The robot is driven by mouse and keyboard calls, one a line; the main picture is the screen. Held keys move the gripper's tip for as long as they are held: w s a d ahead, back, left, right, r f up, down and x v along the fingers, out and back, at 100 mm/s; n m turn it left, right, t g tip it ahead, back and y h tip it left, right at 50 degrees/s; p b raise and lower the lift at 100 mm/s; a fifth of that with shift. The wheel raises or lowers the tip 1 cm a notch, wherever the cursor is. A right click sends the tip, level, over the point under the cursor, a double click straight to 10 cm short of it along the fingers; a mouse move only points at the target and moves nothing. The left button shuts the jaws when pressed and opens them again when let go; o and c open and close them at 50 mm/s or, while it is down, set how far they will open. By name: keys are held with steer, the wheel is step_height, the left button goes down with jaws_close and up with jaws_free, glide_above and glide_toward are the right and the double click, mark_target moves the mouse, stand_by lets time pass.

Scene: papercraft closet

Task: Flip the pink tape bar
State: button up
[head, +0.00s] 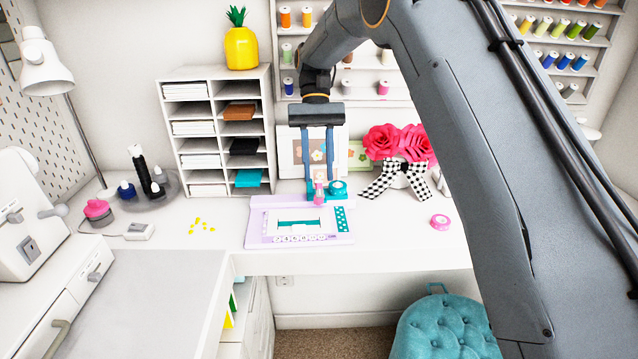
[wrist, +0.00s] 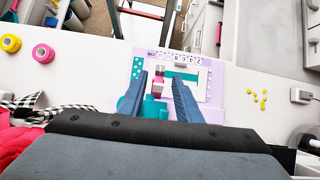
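A small pink upright piece (head: 319,193), which I take to be the pink tape bar, stands at the back edge of a lilac craft board (head: 257,228). It also shows in the wrist view (wrist: 158,79). A teal round part (head: 338,187) sits right beside it. My gripper (head: 319,188) is pointed down at the back of the board. Its two blue fingers are apart, and in the wrist view (wrist: 160,77) the pink piece shows between their tips with gaps on both sides. I cannot tell whether either finger touches it.
A black-and-white checked bow with pink flowers (head: 402,145) stands right of my gripper, and a pink roll (head: 440,222) lies on the table. A white paper shelf (head: 165,130) stands at the back left. Yellow bits (head: 202,225) lie left of the board.

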step_height(320, 180, up, 6)
steer(key=shift+f+b, duration=0.1)
steer(key=shift+b, duration=0.65)
steer(key=shift+d, duration=0.1)
steer(key=s+d+f+t, duration=0.4)
steer(key=s+d+f, duration=0.4)
steer(key=s+d, duration=0.2)
steer(key=s+d+f+m+t, duration=0.1)
steer(key=s+d+f+t, duration=0.3)
steer(key=s+d+f, duration=0.4)
steer(key=s+d, duration=0.2)
steer(key=s, duration=0.2)
steer(key=shift+d+y, duration=0.15)
steer(key=shift+y, duration=0.15)
steer(key=shift+f, duration=0.1)
